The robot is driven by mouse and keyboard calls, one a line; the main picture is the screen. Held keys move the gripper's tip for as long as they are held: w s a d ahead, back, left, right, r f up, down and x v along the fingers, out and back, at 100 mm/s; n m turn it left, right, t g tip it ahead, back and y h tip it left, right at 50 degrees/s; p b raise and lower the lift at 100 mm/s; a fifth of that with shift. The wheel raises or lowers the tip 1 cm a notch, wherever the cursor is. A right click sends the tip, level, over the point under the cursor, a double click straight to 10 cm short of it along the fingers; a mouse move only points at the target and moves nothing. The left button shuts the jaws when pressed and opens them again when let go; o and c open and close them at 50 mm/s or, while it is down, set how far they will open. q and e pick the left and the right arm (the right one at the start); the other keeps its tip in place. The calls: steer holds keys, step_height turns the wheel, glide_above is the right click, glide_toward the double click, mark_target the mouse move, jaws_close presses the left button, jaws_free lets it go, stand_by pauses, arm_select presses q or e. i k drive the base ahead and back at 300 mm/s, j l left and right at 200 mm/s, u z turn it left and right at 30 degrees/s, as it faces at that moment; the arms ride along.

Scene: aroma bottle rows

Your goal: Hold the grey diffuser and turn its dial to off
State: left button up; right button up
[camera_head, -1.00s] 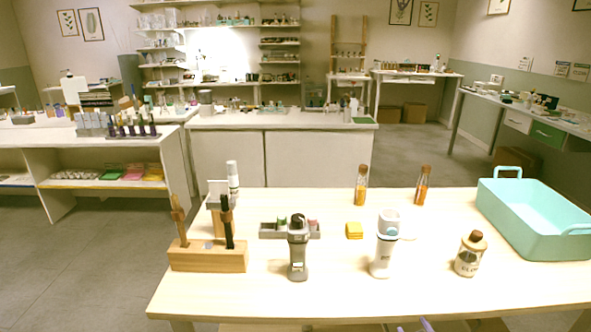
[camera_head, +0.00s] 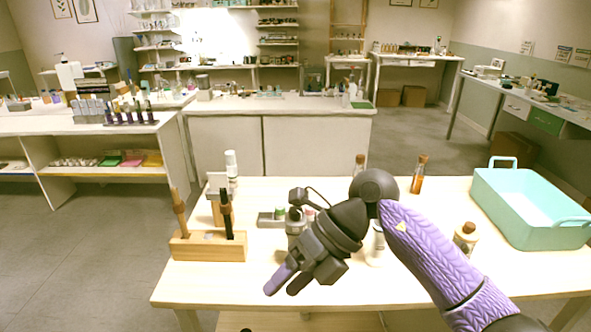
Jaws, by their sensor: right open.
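The grey diffuser (camera_head: 295,221) stands upright on the light wooden table (camera_head: 190,288). Only its upper part shows, since my right gripper hides the lower body, and its dial setting cannot be read. My right gripper (camera_head: 290,282) reaches in from the right on a purple-sleeved arm. Its fingers are apart, nothing is between them, and they point down and left in front of the diffuser. Whether it touches the diffuser cannot be told. My left gripper is not in view.
A wooden stand (camera_head: 208,247) with brushes is to the left. A white device (camera_head: 375,252) is partly behind my right arm. An amber-capped bottle (camera_head: 465,238), an orange bottle (camera_head: 418,175) and a teal tray (camera_head: 545,231) are to the right. The table's front left is bare.

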mark_target(294, 213)
steer(key=i, duration=0.95)
